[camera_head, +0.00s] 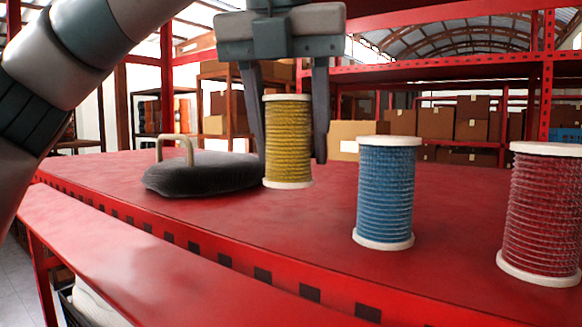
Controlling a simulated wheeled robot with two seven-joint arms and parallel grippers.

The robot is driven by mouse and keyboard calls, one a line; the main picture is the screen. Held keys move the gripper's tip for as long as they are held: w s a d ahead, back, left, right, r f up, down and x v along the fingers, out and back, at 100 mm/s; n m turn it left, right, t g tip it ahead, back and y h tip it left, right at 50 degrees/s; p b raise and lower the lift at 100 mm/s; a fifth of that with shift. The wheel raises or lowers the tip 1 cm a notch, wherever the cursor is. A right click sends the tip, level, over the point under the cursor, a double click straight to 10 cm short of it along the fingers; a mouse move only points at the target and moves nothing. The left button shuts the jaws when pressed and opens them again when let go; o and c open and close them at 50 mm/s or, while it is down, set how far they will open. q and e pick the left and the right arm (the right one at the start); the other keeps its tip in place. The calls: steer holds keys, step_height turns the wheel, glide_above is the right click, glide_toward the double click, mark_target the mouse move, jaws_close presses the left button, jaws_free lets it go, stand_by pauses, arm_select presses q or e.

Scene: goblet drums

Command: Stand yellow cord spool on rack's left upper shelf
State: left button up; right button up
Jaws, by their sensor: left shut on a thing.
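The yellow cord spool (287,140), with pale round end flanges, is upright between the fingers of my left gripper (289,165), which comes down from above. The gripper is shut on it, one finger at each side. The spool is over the red shelf (230,225) of the rack; I cannot tell whether its lower flange touches the surface. A blue cord spool (386,193) and a red cord spool (544,213) stand upright on the same shelf, to the right. My right gripper is not in view.
A dark grey cushion-like thing with a beige handle (205,172) lies on the shelf just left of the yellow spool. A red beam (150,262) runs along the front. Racks with cardboard boxes (435,123) stand behind. The shelf between the yellow and blue spools is bare.

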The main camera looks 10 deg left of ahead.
mark_target(291, 171)
arm_select(q)
steer(key=shift+f, duration=0.1)
steer(key=shift+f+p, duration=0.8)
steer(key=shift+f, duration=1.1)
steer(key=shift+f, duration=0.15)
steer(key=o, duration=1.1)
